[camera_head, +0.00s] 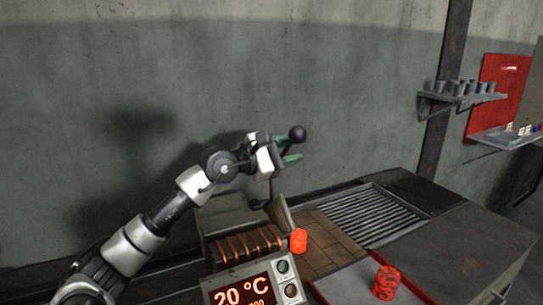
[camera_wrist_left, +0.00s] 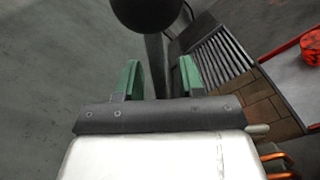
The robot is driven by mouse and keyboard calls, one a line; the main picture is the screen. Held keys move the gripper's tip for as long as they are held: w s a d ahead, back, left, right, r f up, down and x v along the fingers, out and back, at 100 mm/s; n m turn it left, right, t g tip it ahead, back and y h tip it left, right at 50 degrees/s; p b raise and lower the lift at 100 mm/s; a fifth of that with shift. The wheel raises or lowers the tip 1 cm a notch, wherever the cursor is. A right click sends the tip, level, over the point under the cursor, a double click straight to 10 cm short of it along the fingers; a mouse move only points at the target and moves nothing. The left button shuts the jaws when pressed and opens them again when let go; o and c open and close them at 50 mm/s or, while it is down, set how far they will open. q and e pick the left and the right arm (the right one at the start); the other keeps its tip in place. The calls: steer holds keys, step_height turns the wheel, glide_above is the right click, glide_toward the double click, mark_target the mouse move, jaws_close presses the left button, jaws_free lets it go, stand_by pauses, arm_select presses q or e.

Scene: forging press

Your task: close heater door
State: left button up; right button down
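The heater (camera_head: 218,222) is a dark box with glowing orange coils on its front, at bottom centre of the head view. A grey panel (camera_head: 281,214), seemingly its door, stands tilted at its right end. A handle with a black ball knob (camera_head: 297,134) rises above it. My left gripper (camera_head: 290,151) is at this handle, just below the knob. In the left wrist view, the knob (camera_wrist_left: 147,12) is beyond the green fingertips (camera_wrist_left: 160,78). The rod passes between the fingers, with a gap on at least the right side. My right gripper is not in view.
A glowing orange billet (camera_head: 299,241) stands beside the heater's right end. Another orange billet (camera_head: 387,282) is on the light, red-edged tray (camera_head: 350,286). A control box (camera_head: 247,291) reads 20 °C in front. A grate (camera_head: 372,215) lies right, and the wall is behind.

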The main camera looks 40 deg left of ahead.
arm_select(q)
steer(key=b+v, duration=0.5)
steer(key=v, duration=0.5)
steer(key=shift+w, duration=0.1)
steer(key=shift+c, duration=0.3)
